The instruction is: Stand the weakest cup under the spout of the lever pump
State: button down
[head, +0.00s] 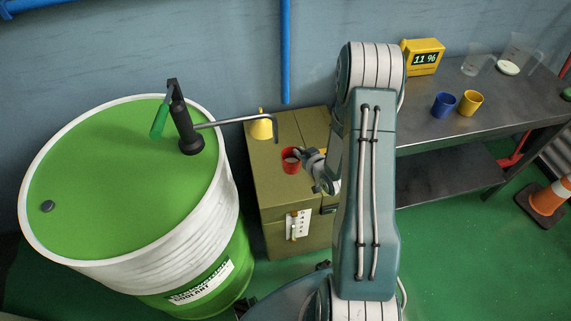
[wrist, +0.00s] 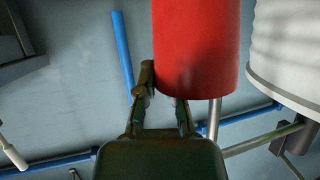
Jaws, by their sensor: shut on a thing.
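The red cup (head: 291,161) is at the end of my gripper (head: 304,156), over the olive cabinet's top. In the wrist view the red cup (wrist: 197,45) fills the upper middle, between the fingers of my gripper (wrist: 165,95), which is shut on it. I cannot tell whether its base touches the cabinet. The lever pump (head: 185,125) stands on the green drum; its spout (head: 235,123) reaches right and bends down just left of and behind the cup. A blue cup (head: 444,104) and a yellow cup (head: 470,103) stand on the metal bench. The digital readout (head: 425,58) shows 11 %.
The olive cabinet (head: 290,125) stands between the drum (head: 110,190) and the bench (head: 510,100). Clear vessels (head: 478,62) stand at the bench's back. A traffic cone (head: 548,198) is far right.

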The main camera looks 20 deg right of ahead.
aim_at(286, 158)
jog(key=w+a+f, duration=0.2)
jog(key=f, duration=0.1)
jog(key=w+a+f, duration=0.1)
jog(key=shift+a+f, duration=0.3)
jog(key=shift+f, duration=0.05)
jog(key=f, duration=0.3)
jog(key=shift+w+f, duration=0.35)
jog(key=shift+w, duration=0.05)
jog(key=shift+f, duration=0.25)
jog(key=shift+a, duration=0.15)
jog(key=shift+f, duration=0.1)
jog(key=c, duration=0.8)
grip_release()
jog(key=shift+o, duration=0.2)
